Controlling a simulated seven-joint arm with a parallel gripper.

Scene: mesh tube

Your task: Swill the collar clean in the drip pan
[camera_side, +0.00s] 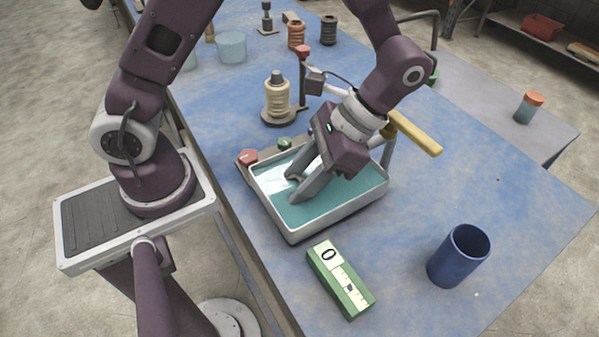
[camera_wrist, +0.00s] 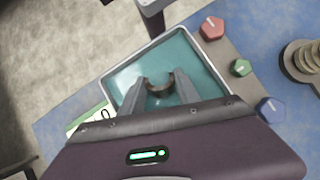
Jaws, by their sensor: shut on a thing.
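The drip pan (camera_side: 325,226) is a white-rimmed tray with teal liquid on the blue table, and its rim also shows in the wrist view (camera_wrist: 128,62). My gripper (camera_side: 293,190) reaches down into the pan from the upper right, fingertips at the liquid. In the wrist view my gripper (camera_wrist: 160,85) is shut on the collar (camera_wrist: 159,87), a small dark ring between the fingertips. In the side view the collar is mostly hidden by the fingers. I cannot tell how deep it sits in the liquid.
A red knob (camera_side: 247,157) and a green knob (camera_side: 284,143) sit beside the pan's far-left edge. A cream ribbed spool (camera_side: 277,98) stands behind. A green box with a scale (camera_side: 341,280) and a blue cup (camera_side: 458,256) stand in front. A yellow bar (camera_side: 415,134) is at the right.

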